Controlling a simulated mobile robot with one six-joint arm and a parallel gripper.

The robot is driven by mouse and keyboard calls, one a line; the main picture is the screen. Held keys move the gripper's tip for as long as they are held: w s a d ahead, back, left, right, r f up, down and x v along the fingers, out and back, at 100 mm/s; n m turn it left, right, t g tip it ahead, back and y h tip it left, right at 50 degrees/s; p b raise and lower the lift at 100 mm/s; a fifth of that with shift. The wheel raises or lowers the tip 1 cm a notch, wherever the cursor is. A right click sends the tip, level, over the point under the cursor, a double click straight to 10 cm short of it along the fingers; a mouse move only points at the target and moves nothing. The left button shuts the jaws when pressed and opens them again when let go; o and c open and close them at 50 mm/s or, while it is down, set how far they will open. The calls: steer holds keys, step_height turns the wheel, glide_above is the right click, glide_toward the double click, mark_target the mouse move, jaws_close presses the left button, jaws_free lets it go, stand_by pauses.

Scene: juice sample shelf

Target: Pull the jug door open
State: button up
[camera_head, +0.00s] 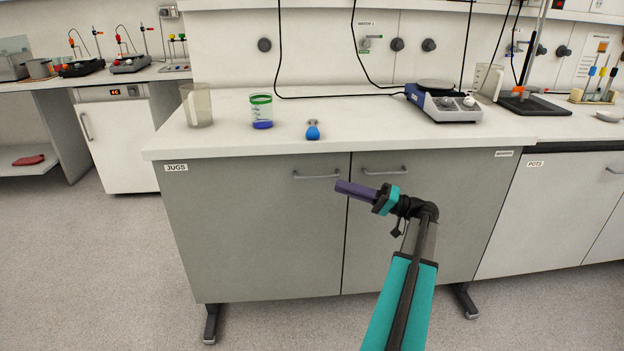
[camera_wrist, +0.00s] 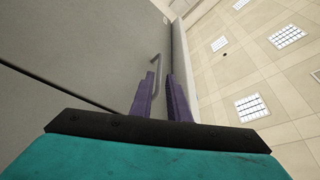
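The jug door (camera_head: 250,230) is a grey cabinet front with a "JUGS" label at its upper left; it stands closed, flush with the door to its right. Its metal bar handle (camera_head: 317,176) is near the top right corner. My gripper (camera_head: 340,187), with purple fingers, is just right of the handle and slightly lower in the head view. In the wrist view the fingers (camera_wrist: 160,88) are apart, with nothing held between them. The handle (camera_wrist: 157,70) shows just beyond the fingertips, partly hidden by the left finger. I see no contact with it.
The neighbouring grey door has its own handle (camera_head: 385,171), close above my gripper. The floor (camera_head: 120,260) to the left is clear.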

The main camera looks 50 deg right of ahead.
mark_target(312, 177)
steer(key=b+x, duration=0.1)
steer(key=x, duration=0.9)
steer(key=shift+w+a+r, duration=0.1)
steer(key=shift+w, duration=0.2)
jaws_close()
stand_by(1.1)
